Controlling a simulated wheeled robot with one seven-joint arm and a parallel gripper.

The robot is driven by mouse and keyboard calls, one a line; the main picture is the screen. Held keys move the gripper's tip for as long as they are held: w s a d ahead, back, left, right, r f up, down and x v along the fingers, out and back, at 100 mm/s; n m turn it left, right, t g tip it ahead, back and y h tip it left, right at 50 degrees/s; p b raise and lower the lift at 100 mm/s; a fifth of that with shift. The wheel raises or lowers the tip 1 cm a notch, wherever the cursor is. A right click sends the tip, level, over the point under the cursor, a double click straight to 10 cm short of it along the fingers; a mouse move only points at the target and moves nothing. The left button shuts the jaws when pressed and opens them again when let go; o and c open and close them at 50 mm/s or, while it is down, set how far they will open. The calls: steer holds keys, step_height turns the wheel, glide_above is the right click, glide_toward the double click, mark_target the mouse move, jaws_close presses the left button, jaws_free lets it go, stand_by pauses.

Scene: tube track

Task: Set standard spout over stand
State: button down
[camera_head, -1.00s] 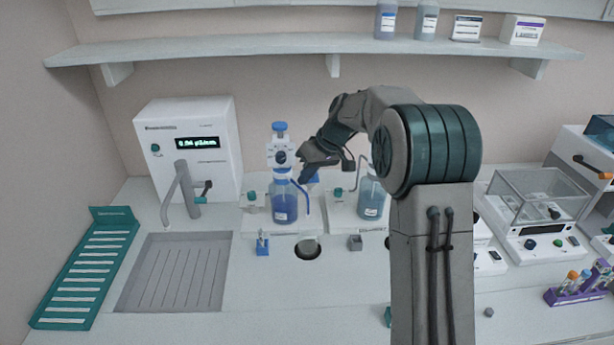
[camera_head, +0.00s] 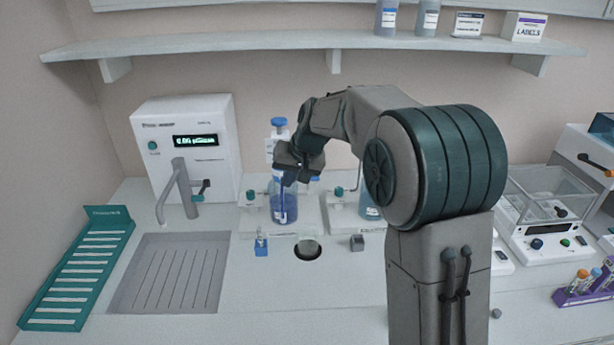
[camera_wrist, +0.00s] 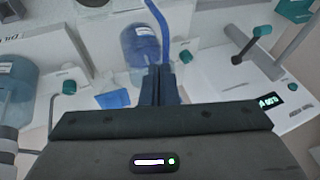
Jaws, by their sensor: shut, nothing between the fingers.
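The dispenser bottle with blue liquid (camera_head: 285,208) stands on a white base and carries a white dispenser head with a blue cap (camera_head: 279,124). A thin blue spout tube (camera_wrist: 163,30) shows in front of the bottle in the wrist view; in the head view my gripper largely hides it. A small blue stand (camera_head: 261,246) with a pale upright piece sits on the counter, in front and left of the bottle. My gripper (camera_head: 287,178) is shut and empty, in front of the dispenser's upper part. Its fingers (camera_wrist: 160,75) point at the bottle; contact with the tube cannot be told.
A second bottle (camera_head: 370,205) stands right, partly behind my arm. A dark round hole (camera_head: 308,250) and a small grey block (camera_head: 357,243) lie in front. The water unit (camera_head: 185,145) with its tap is left, above the grey drain (camera_head: 168,272). The front counter is mostly clear.

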steer(key=a+m+t+h, duration=0.1)
steer(key=a+m, duration=0.2)
steer(key=shift+a, duration=0.1)
stand_by(0.3)
steer(key=shift+w+d, duration=0.55)
steer(key=shift+d, duration=0.05)
